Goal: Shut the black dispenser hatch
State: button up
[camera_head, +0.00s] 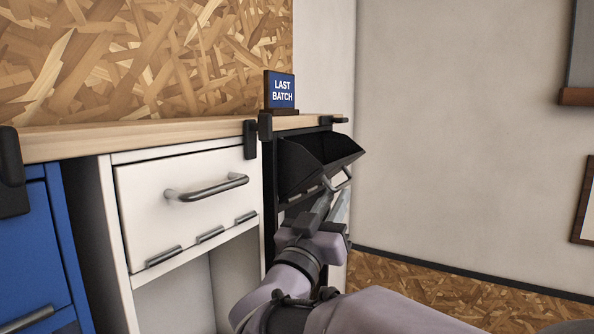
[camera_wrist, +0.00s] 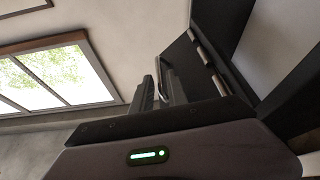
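The black dispenser hatch (camera_head: 318,168) hangs tilted outward from the cabinet under the right end of the counter, so its open top and dark inside show. A metal bar handle (camera_head: 340,181) sits on its front. My gripper (camera_head: 334,196) is at this handle, reaching up from below. In the wrist view, the two dark fingers (camera_wrist: 162,88) stand close together with the handle (camera_wrist: 163,82) showing between them. The frames do not show whether the fingers press on it. The hatch's dark front (camera_wrist: 205,75) fills the area right of the fingers.
A white drawer (camera_head: 190,195) with a metal handle and a blue cabinet (camera_head: 35,250) stand to the left. A "LAST BATCH" sign (camera_head: 281,92) sits on the wooden counter (camera_head: 190,133) above. The floor (camera_head: 440,297) to the right is clear. A window (camera_wrist: 55,75) shows in the wrist view.

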aim_at(343, 185)
jog(key=p+x, duration=0.1)
jog(key=x, duration=0.4)
jog(key=shift+p, duration=0.3)
jog(key=shift+c, duration=0.2)
grip_shut()
dwell(0.9)
